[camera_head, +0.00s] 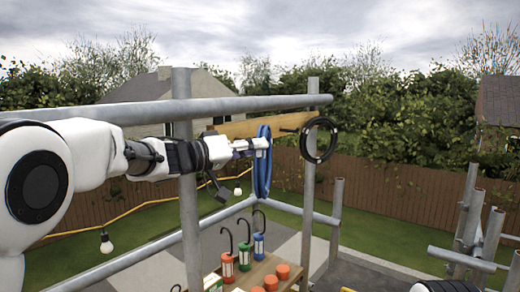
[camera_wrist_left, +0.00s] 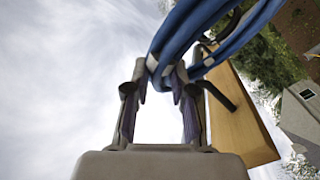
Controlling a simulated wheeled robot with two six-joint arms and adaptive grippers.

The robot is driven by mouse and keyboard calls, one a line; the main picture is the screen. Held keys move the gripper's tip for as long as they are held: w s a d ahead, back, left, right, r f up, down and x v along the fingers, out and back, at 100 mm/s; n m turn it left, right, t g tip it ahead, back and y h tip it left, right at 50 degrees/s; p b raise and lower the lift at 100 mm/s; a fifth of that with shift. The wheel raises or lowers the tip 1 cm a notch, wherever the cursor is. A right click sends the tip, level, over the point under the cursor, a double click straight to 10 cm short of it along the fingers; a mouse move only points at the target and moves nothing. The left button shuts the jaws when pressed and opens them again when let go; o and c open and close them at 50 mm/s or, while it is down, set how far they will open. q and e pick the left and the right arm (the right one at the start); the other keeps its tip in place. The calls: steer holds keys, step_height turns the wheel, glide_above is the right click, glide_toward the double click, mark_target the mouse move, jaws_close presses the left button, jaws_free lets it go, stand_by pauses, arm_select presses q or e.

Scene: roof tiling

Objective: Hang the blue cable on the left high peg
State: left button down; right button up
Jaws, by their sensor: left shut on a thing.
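The blue cable (camera_head: 262,178) is a coil hanging in a long narrow loop in front of the wooden board (camera_head: 238,128). My left gripper (camera_head: 256,146) is shut on the upper part of the coil. In the left wrist view the blue cable (camera_wrist_left: 185,42) lies between and just beyond the fingertips (camera_wrist_left: 161,74). A dark peg (camera_wrist_left: 217,94) sticks out from the wooden board (camera_wrist_left: 240,125) close to the right finger. I cannot tell whether the coil is around a peg or only beside it. My right gripper is not in view.
A black cable coil (camera_head: 331,143) hangs at the board's right end by a grey post (camera_head: 309,190). A horizontal grey pipe (camera_head: 230,105) runs above my left arm. Orange, green and blue lanterns (camera_head: 244,257) stand on a wooden table below. A string light (camera_head: 106,244) hangs at left.

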arm_select(q)
steer(key=w+a, duration=0.1)
steer(key=a+f, duration=0.1)
steer(key=w+a, duration=0.1)
steer(key=a, duration=0.1)
steer(key=shift+w+f, duration=0.35)
stand_by(0.7)
steer(key=c, duration=0.9)
jaws_free()
steer(key=shift+d, duration=0.1)
steer(key=shift+f, duration=0.1)
